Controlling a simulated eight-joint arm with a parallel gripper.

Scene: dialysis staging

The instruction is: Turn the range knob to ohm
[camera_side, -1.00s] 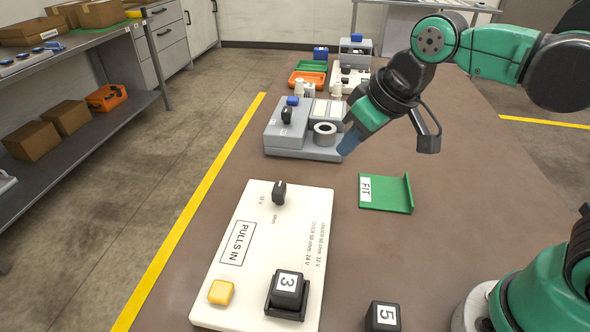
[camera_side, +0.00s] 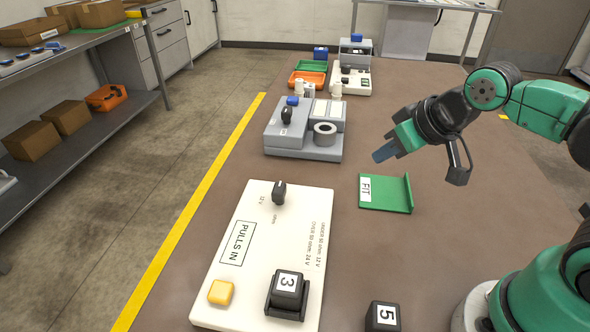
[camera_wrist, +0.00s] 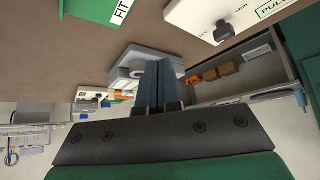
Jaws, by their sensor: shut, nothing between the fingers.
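A black knob (camera_side: 279,192) stands at the far end of the white PULLS IN board (camera_side: 240,275). Small labels, "12 V" and what looks like "ohm", are printed beside it. I cannot tell which label it points at. The knob (camera_wrist: 222,31) and part of the white board (camera_wrist: 190,14) also show at the top of the wrist view. My gripper (camera_side: 381,154) is shut and empty, in the air above the table near the green FIT holder, right of and beyond the knob and well apart from it. Its blue fingers (camera_wrist: 158,74) are together in the wrist view.
The board carries a yellow button (camera_side: 221,292) and a black 3 block (camera_side: 288,283). A black 5 block (camera_side: 383,316) lies near the front edge of view. The green FIT holder (camera_side: 385,199) is right of the board. A grey device (camera_side: 301,147) with another knob stands beyond.

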